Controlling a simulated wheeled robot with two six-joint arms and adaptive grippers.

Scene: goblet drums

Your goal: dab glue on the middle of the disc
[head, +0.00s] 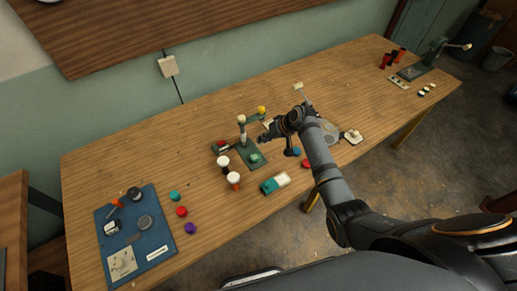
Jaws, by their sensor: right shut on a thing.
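My right gripper (268,133) is over the middle of the table, just right of the green stand. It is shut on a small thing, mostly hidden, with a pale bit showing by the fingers. A pale grey round thing (331,131), perhaps the disc, lies partly hidden behind my right forearm. The green stand (252,156) has an upright post and a side arm with a yellow knob (261,109); a green round piece (255,158) sits on its base. I cannot tell which thing holds the glue. My left gripper is not in view.
Two white-topped pots (234,179) stand in front of the stand, near a teal-and-white box (275,183). A blue mat (161,223) with tools lies at left, beside several coloured caps (181,211). Another stand (418,70) is at far right. The back left tabletop is clear.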

